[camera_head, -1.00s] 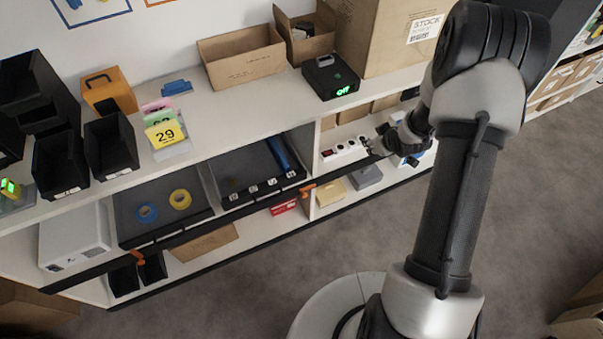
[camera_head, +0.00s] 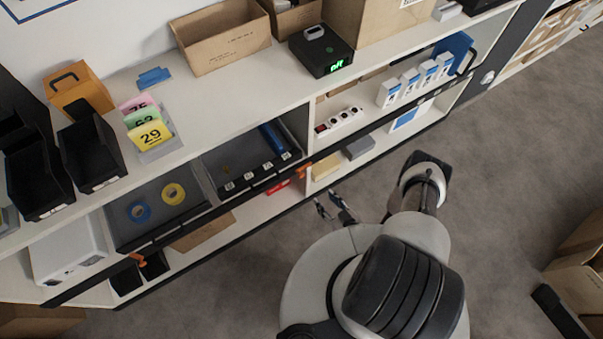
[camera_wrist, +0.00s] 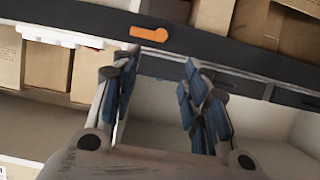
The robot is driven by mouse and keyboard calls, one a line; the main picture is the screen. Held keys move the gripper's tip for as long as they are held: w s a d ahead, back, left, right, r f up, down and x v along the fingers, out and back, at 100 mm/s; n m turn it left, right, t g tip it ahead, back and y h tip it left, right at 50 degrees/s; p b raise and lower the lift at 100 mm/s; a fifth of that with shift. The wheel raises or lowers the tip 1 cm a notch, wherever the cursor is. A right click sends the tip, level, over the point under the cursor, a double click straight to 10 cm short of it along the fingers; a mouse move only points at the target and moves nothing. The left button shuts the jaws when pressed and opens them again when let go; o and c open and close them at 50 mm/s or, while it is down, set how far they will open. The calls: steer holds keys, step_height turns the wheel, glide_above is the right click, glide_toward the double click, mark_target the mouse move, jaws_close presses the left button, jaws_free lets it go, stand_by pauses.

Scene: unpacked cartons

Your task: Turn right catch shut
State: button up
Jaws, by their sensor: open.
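The right catch (camera_head: 302,172) is a small orange lever on the dark front bar of the shelf, near the right end of the grey drawers. In the wrist view the orange catch (camera_wrist: 149,34) lies nearly along the dark bar, just beyond and above my fingertips. A second orange catch (camera_head: 137,258) sits further left on the bar. My gripper (camera_head: 333,203) is in front of the shelf, low and a little right of the right catch. In the wrist view my gripper (camera_wrist: 155,78) is open and empty, its blue-padded fingers apart, not seen touching the catch.
The dark front bar (camera_wrist: 80,18) crosses the wrist view. A red-and-white power strip (camera_head: 338,121) and a grey box (camera_head: 359,147) stand in the bay to the right. A red box (camera_head: 277,187) is below the bar. Open floor (camera_head: 500,190) lies to the right.

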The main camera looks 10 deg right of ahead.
mark_target(302, 176)
steer(key=b+x, duration=0.6)
steer(key=x, duration=1.1)
steer(key=shift+w, duration=0.15)
steer(key=shift+c, duration=0.6)
jaws_close()
